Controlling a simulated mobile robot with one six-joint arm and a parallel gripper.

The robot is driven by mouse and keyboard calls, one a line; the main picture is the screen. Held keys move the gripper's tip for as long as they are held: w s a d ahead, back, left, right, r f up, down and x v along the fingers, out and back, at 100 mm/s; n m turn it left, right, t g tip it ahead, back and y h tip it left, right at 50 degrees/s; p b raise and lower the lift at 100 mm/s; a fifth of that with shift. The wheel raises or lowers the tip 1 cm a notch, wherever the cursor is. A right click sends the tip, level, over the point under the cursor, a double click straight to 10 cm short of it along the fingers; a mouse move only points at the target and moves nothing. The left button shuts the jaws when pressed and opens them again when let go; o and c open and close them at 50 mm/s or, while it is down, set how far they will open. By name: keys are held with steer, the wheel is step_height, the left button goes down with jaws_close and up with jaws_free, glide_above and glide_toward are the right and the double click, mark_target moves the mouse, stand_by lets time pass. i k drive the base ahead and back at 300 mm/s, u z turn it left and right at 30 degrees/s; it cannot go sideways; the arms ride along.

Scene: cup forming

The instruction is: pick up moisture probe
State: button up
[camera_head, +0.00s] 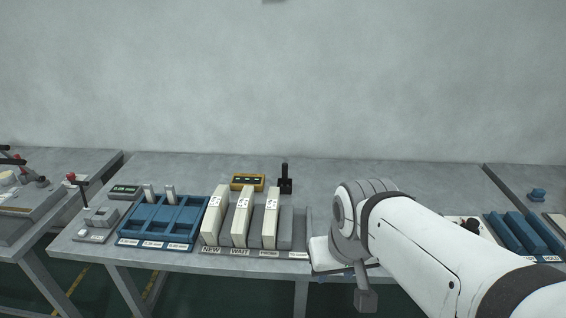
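A small black upright tool (285,178) stands at the back of the middle table, right of a yellow box with a dark display (248,182). It looks like a handle in a dark base and may be the moisture probe; no label on it can be read. My arm comes in from the lower right, and its wrist is at the table's front edge, right of and nearer than the black tool. My gripper (366,297) hangs low at the front edge, apart from the black tool. Its fingers are too unclear to tell open from shut.
A blue tray (163,224) with several slots stands at the left. A grey rack (286,232) holds several upright cream pieces, in front of the black tool. A small grey device (97,222) is at the far left. Blue blocks (518,232) lie at the right. The table's back is mostly clear.

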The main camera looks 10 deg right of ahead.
mark_target(284, 165)
steer(key=u, duration=0.05)
steer(key=i, duration=1)
steer(key=z, duration=0.05)
